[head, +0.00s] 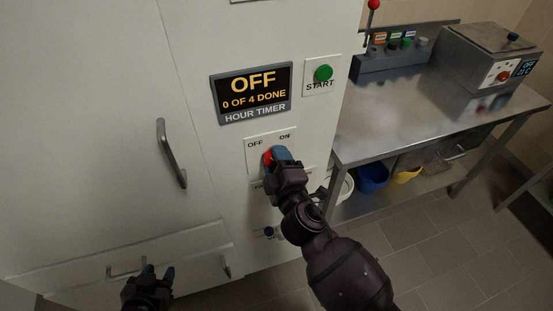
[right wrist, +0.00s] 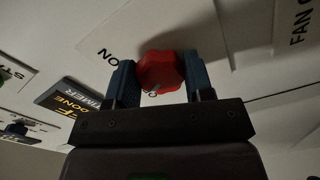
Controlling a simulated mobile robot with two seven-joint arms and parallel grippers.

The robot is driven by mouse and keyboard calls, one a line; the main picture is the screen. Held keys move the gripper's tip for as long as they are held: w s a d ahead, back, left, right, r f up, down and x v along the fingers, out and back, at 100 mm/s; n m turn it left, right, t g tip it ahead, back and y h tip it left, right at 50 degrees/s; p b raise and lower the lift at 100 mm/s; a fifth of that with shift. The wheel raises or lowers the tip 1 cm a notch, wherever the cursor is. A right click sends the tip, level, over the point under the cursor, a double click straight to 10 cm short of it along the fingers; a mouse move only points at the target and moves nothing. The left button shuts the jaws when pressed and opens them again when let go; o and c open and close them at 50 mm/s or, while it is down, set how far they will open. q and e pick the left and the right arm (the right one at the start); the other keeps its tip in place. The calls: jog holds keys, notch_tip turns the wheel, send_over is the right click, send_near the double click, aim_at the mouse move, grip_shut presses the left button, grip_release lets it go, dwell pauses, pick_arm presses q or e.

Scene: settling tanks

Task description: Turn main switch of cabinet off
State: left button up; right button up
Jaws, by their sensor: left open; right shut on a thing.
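The main switch is a red lobed knob (head: 268,158) on a white plate (head: 257,141) marked OFF and ON, on the white cabinet (head: 192,60). My right gripper (head: 275,156) is shut on the knob in the head view and hides much of it. In the right wrist view the red knob (right wrist: 160,72) sits between the two blue fingers of the gripper (right wrist: 158,82). I cannot tell which mark the knob points to. The display (head: 254,92) above reads OFF, 0 OF 4 DONE. My left gripper (head: 160,273) is open and empty, low at the left.
A green START button (head: 323,73) is right of the display. The cabinet door has a long handle (head: 171,153), with smaller handles low down. A steel table (head: 440,95) with a lever panel and a grey box (head: 490,58) stands at right. Bare floor lies below.

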jog(key=shift+n, duration=0.4)
dwell(0.3)
jog(key=o, duration=0.9)
jog(key=shift+s, duration=0.1)
jog(key=v, duration=1)
jog(key=shift+s+d, duration=0.15)
jog(key=shift+s, duration=0.15)
